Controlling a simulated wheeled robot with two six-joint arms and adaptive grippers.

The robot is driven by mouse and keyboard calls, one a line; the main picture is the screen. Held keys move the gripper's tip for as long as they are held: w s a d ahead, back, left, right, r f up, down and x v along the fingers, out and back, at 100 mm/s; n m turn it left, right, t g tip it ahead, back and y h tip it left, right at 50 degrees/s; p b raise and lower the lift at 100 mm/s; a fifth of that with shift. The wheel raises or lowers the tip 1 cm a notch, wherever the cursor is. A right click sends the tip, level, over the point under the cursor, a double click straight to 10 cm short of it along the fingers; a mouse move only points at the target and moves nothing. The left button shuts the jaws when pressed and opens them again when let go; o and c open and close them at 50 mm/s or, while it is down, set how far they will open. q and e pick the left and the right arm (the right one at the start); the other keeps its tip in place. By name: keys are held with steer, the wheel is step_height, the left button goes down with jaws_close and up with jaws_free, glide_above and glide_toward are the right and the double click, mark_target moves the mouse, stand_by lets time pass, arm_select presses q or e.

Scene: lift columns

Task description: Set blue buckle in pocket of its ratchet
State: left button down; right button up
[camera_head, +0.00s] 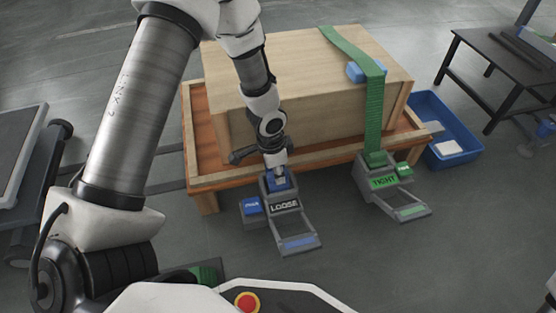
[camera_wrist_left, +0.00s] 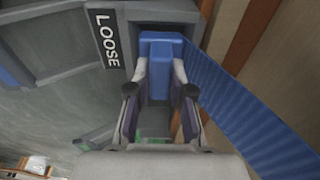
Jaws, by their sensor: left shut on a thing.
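My left gripper (camera_head: 279,171) points down over the grey ratchet labelled LOOSE (camera_head: 284,207) at the front of the crate. It is shut on the blue buckle (camera_head: 278,183). In the left wrist view the buckle (camera_wrist_left: 160,57) sits between the two fingers (camera_wrist_left: 158,88), with its far end at a recess in the grey ratchet body (camera_wrist_left: 60,45). I cannot tell whether it is fully seated. A blue strap (camera_wrist_left: 235,105) runs from beside the buckle toward the lower right. My right gripper is not in view.
A wooden crate (camera_head: 290,75) stands on an orange-brown framed base (camera_head: 196,125). A green strap (camera_head: 374,110) crosses it to a ratchet labelled TIGHT (camera_head: 384,182). A blue bin (camera_head: 462,140) is on the floor at right, near a dark table (camera_head: 490,50).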

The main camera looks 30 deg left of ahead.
arm_select(q)
steer(key=shift+f, duration=0.45)
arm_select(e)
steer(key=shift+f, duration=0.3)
arm_select(q)
steer(key=c, duration=1)
jaws_free()
steer(key=shift+o, duration=0.2)
steer(key=shift+r, duration=0.1)
step_height(320, 180, up, 12)
steer(key=s, duration=0.1)
steer(key=shift+a, duration=0.45)
